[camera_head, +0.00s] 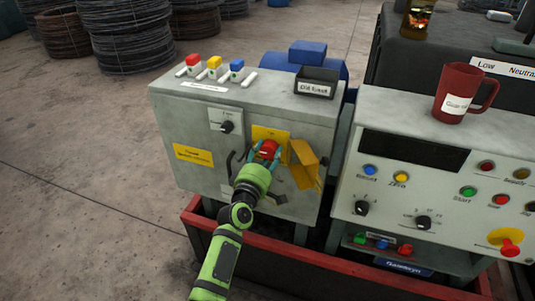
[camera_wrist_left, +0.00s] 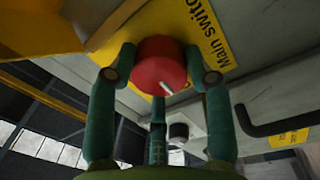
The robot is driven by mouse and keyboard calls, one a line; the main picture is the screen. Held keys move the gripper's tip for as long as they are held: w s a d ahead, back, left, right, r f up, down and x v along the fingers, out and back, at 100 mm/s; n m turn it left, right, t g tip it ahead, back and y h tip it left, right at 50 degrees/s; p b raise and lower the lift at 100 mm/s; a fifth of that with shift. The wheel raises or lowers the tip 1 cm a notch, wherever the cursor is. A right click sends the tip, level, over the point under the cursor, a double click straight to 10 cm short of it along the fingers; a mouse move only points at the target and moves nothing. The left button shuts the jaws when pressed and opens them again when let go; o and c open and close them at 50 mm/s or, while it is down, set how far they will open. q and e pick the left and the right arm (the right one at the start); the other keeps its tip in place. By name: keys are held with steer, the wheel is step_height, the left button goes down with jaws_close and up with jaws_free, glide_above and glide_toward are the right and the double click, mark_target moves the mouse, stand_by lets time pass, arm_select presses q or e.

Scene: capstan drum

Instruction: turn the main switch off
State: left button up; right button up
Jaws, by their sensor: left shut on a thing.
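The main switch is a red round knob (camera_head: 267,149) on a yellow plate (camera_head: 272,133) on the front of the grey cabinet. In the left wrist view the red knob (camera_wrist_left: 160,66) shows a white pointer mark at its lower right, and the yellow plate (camera_wrist_left: 215,30) reads "Main switc". My left gripper (camera_head: 265,156) is shut on the red knob, its green fingers (camera_wrist_left: 160,68) on both sides of it. A yellow flap (camera_head: 305,163) stands open beside the knob on the right. My right gripper is not in view.
The grey cabinet (camera_head: 180,115) also has a black rotary knob (camera_head: 227,127) and a dark handle (camera_head: 230,163). A control console (camera_head: 385,190) with a red mug (camera_head: 462,92) on top stands at the right. A red-rimmed tray (camera_head: 345,277) runs below.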

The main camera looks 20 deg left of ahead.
arm_select(q)
steer(key=shift+w+a+r, duration=0.1)
steer(key=shift+a+r, duration=0.15)
steer(key=shift+r, duration=0.15)
steer(key=o, duration=1.2)
steer(key=shift+c, duration=0.2)
steer(key=shift+f, duration=0.2)
steer(key=shift+f, duration=0.1)
steer(key=shift+s+d, duration=0.1)
steer(key=shift+s, duration=0.2)
steer(key=s, duration=1.1)
steer(key=shift+s+a+f, duration=0.2)
steer(key=shift+a+f, duration=0.1)
steer(key=shift+f, duration=0.1)
